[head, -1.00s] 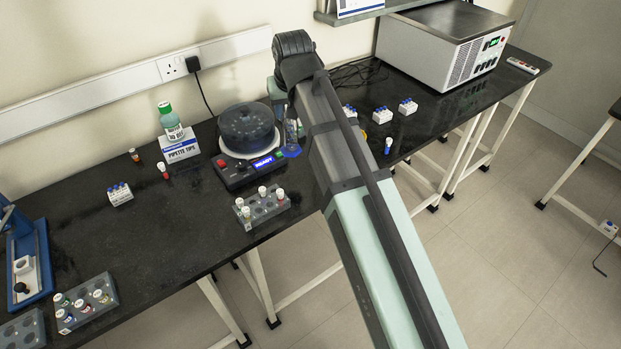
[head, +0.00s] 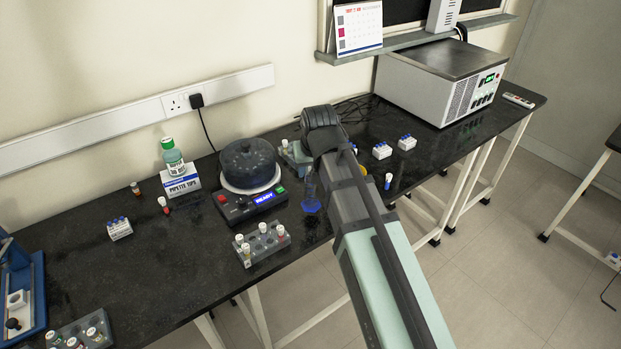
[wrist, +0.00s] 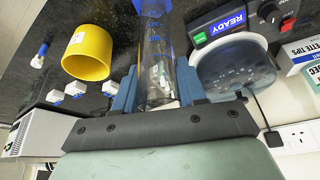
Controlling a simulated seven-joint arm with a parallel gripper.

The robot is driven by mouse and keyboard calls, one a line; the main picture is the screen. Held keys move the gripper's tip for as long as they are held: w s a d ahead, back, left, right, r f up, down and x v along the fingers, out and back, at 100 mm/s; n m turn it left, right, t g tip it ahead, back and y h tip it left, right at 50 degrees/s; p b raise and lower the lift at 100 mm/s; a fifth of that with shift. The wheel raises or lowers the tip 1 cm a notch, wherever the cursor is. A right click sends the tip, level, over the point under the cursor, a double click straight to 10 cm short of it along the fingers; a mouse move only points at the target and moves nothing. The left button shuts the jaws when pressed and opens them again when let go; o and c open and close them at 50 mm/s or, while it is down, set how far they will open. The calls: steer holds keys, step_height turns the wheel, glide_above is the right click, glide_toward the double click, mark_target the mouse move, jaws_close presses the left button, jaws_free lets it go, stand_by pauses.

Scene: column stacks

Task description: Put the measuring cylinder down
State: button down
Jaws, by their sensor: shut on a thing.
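The measuring cylinder (head: 310,186) is clear with a blue base and stands upright just right of the black-lidded device's front panel in the head view. In the wrist view the clear cylinder (wrist: 158,70) runs between the two blue fingers of my gripper (wrist: 157,88), which are shut on it. Its blue base (wrist: 151,8) is at the top edge of that view. I cannot tell whether the base touches the bench. In the head view my arm hides the gripper's fingers.
The device (head: 250,165) with a READY display is close left of the cylinder. A grey vial rack (head: 262,246) is at the front left. A yellow cup (wrist: 88,52) is near the cylinder in the wrist view.

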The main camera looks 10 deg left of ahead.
steer(key=shift+f, duration=1.85)
steer(key=c, duration=0.6)
jaws_free()
steer(key=shift+c, duration=0.2)
steer(key=v, duration=1.2)
